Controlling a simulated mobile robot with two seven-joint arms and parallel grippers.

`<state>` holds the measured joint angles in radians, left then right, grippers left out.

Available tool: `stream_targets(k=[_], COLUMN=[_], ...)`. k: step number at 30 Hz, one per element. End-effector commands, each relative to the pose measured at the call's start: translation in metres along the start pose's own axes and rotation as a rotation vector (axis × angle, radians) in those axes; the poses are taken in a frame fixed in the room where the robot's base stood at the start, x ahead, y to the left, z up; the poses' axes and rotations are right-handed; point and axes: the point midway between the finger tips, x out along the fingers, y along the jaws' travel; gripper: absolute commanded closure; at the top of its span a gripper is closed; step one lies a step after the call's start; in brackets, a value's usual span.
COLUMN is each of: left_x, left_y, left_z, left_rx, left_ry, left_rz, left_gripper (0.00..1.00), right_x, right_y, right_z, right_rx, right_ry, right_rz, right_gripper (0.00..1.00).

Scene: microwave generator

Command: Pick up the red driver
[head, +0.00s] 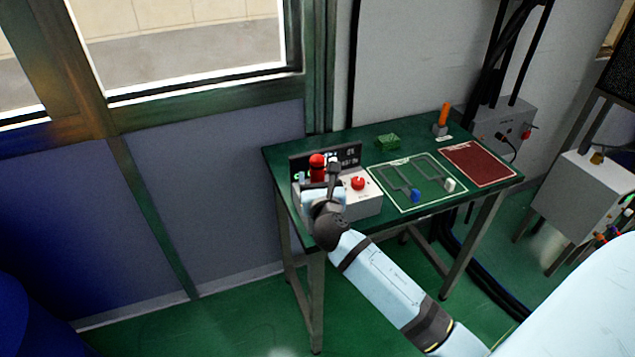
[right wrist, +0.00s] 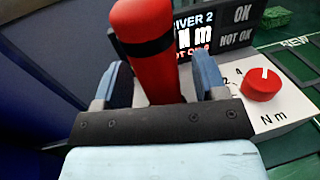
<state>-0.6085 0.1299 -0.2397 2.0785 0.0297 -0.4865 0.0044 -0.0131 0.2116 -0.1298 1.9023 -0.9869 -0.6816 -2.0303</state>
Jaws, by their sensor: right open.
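The red driver (head: 317,167) stands upright at the left end of the green table, by a control box with a display. In the right wrist view the red driver (right wrist: 147,50) has a black band and rises between the two fingers of my right gripper (right wrist: 160,88). The fingers are open, one on each side of it, with a gap visible on the right side. In the head view my right gripper (head: 320,190) is at the driver, and it partly hides the driver's lower part. My left gripper does not show.
The control box has a red knob (head: 358,183) and a display (right wrist: 195,40). On the green table (head: 350,141) are a marked board (head: 440,173) with a blue and a white piece, a green block (head: 388,141), an orange-handled tool (head: 444,113) and a dark red mat (head: 477,163).

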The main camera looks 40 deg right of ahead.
Motion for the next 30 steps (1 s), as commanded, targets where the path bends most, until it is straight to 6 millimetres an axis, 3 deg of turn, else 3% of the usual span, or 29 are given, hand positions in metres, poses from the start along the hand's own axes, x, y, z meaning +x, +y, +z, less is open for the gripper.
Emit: stream_targets(k=[4, 11, 14, 19, 30], left_x=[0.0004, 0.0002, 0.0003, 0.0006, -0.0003], left_y=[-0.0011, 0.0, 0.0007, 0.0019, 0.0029], left_z=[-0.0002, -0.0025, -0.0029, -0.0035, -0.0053], left_rx=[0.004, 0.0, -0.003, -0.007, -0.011], left_ry=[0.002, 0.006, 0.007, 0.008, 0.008], left_rz=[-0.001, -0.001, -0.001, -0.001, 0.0], left_gripper=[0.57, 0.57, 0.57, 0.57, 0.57], right_x=[0.0152, 0.0171, 0.017, 0.0169, 0.0171], right_y=[-0.0001, -0.0002, -0.0002, -0.0001, -0.0001], right_z=[-0.0005, -0.0007, -0.0006, -0.0006, 0.0055], right_rx=[-0.001, -0.001, -0.001, -0.001, 0.0], right_ry=[0.0, 0.001, 0.001, 0.001, -0.002], right_rz=[0.0, 0.0, 0.0, 0.0, 0.001], right_gripper=[0.35, 0.35, 0.53, 0.92, 0.93])
